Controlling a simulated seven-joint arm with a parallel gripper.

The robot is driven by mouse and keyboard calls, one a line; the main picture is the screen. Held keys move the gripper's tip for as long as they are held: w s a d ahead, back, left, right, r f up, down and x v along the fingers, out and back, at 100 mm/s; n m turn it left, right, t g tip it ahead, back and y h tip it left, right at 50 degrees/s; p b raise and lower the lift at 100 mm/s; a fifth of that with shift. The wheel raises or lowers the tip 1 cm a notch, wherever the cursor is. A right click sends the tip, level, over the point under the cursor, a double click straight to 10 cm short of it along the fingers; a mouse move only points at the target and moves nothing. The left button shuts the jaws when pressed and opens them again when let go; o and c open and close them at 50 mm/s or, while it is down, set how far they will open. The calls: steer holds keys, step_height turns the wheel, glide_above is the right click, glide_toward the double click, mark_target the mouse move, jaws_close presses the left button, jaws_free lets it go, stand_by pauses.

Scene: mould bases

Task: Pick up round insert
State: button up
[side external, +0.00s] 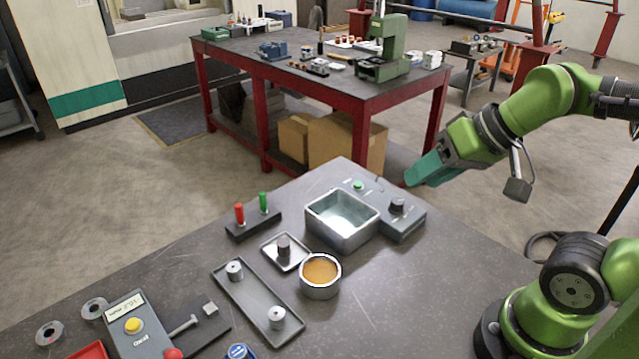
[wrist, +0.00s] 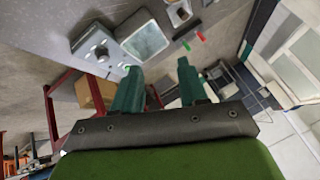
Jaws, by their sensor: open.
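My gripper (side external: 428,170) hangs in the air beyond the right back edge of the bench, well apart from the bench parts. In the wrist view its two teal fingers (wrist: 157,85) stand apart with nothing between them. Which part is the round insert I cannot tell for sure. A dark round piece (side external: 284,247) stands upright in a small square tray (side external: 297,264). Two grey metal round pieces, one at the back (side external: 234,270) and one at the front (side external: 277,317), stand in a long tray (side external: 250,300).
A round cup with orange contents (side external: 320,271), a square metal basin (side external: 342,221), a control box (side external: 401,221) and a block with red and green handles (side external: 252,225) stand nearby. A red-legged table (side external: 330,82) stands behind.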

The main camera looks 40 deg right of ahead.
steer(key=n+g+h, duration=0.2)
steer(key=n+g, duration=0.2)
steer(key=g, duration=0.3)
glide_above(283, 243)
step_height(283, 243, down, 9)
step_height(283, 243, up, 2)
steer(key=f, duration=1)
steer(key=shift+w+f, duration=0.1)
steer(key=shift+w, duration=0.1)
steer(key=shift+s+f, duration=0.2)
steer(key=shift+f, duration=3.05)
jaws_close()
